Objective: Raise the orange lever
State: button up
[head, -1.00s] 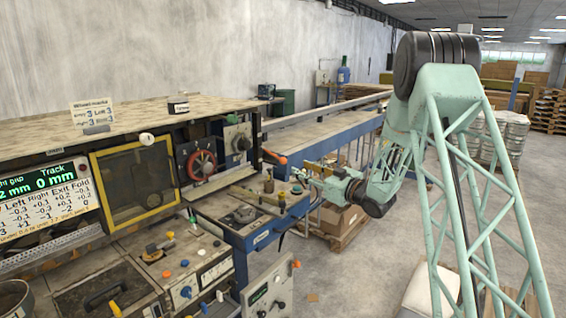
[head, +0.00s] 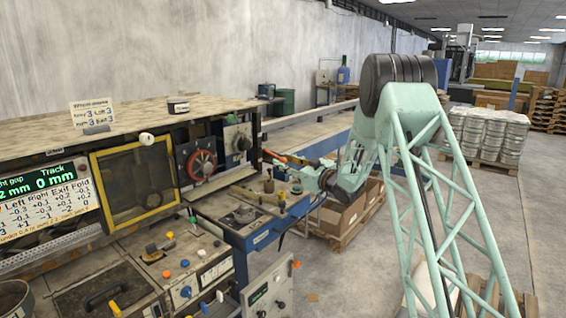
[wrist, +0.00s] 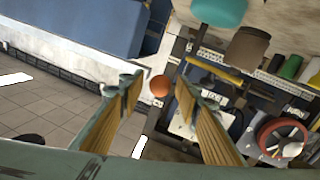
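The orange lever (head: 273,154) sticks out from the right end of the machine in the head view, slanting down to the right. In the wrist view its round orange knob (wrist: 160,86) appears between my two fingers, near their tips; its shaft is hard to make out. My gripper (wrist: 158,94) is open, with ribbed yellow-brown pads on both sides of the knob and a gap showing on each side. In the head view my gripper (head: 294,162) is at the lever's outer end, small and partly merged with it.
A red handwheel (head: 201,165) and a dial panel (head: 237,140) are left of the lever. A bench with small bottles and fittings (head: 268,186) lies just below my gripper. A blue conveyor frame (head: 335,141) runs behind. Open floor lies to the right.

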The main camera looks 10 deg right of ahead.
jog(key=shift+w+a, duration=0.2)
jog(key=shift+w, duration=0.15)
jog(key=shift+c, duration=0.2)
grip_shut()
